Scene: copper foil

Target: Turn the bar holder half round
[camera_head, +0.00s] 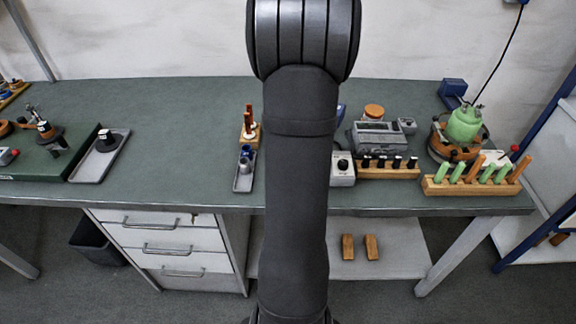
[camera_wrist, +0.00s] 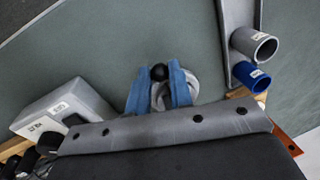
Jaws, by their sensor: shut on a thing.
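In the wrist view the two blue fingers of my gripper (camera_wrist: 158,82) are closed around a grey round piece (camera_wrist: 192,84) with a black ball knob (camera_wrist: 159,72). I cannot tell whether this piece is the bar holder, as the fingers and my wrist hide part of it. In the head view my arm covers the gripper and the held piece. A wooden rack (camera_head: 440,187) with several upright green and orange-brown bars stands at the right front of the bench, clear of my arm.
A grey boxy device (camera_wrist: 62,112) lies left of my fingers in the wrist view. A grey tray with a grey tube (camera_wrist: 255,46) and a blue tube (camera_wrist: 250,77) lies right. A green pot (camera_head: 464,125) stands behind the rack. The bench (camera_head: 190,120) is clear at left centre.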

